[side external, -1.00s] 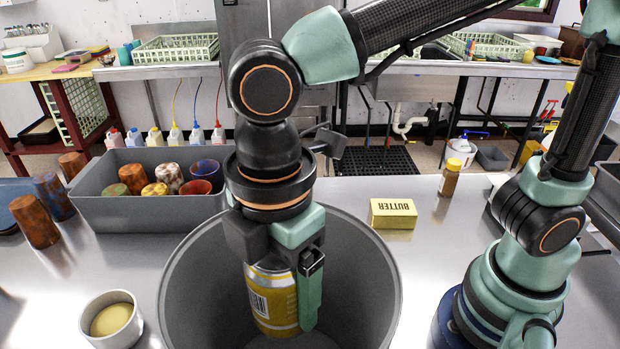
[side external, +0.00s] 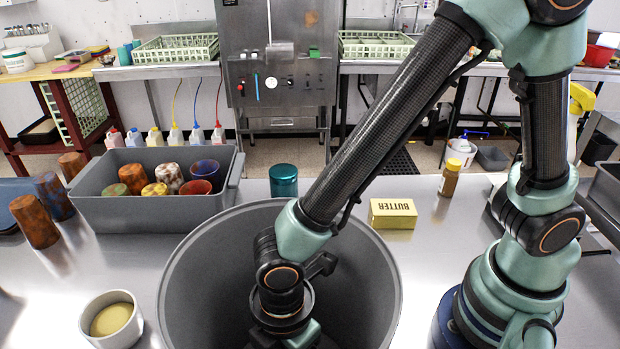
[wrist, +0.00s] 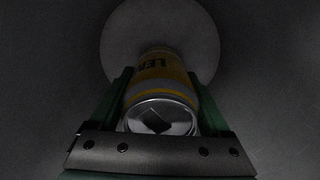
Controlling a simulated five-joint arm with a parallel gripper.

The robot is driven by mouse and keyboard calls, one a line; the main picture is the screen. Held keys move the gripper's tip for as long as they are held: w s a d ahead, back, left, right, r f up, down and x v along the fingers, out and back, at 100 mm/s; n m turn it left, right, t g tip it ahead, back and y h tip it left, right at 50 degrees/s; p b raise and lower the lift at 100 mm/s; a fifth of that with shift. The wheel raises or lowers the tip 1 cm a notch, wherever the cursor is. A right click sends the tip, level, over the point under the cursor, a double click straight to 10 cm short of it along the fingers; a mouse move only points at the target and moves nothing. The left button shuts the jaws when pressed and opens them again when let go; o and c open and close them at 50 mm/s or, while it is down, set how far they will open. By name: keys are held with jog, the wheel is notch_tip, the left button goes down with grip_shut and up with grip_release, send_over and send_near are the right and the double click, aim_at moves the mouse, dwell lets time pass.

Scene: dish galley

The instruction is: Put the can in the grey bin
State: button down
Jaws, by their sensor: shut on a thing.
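My gripper (wrist: 160,110) is down inside the large grey bin (side external: 205,262). In the wrist view it is shut on the yellow can (wrist: 158,82), with a green finger on each side and the can's silver end towards the camera. The can points down towards the bin's round, paler floor (wrist: 125,38). I cannot tell whether the can touches that floor. In the side view the can and the fingers are hidden inside the bin, behind its front wall and my wrist.
A grey tub (side external: 140,212) with several cups stands left of the bin. A teal canister (side external: 284,180) stands behind the bin. A butter box (side external: 393,214) and a brown bottle (side external: 449,178) stand to the right. A white bowl (side external: 110,320) sits at front left.

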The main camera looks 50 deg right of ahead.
jog(key=shift+f, duration=0.45)
jog(key=shift+f, duration=0.15)
grip_release()
notch_tip(320, 180, up, 12)
jog(key=shift+r, duration=0.15)
dwell(0.4)
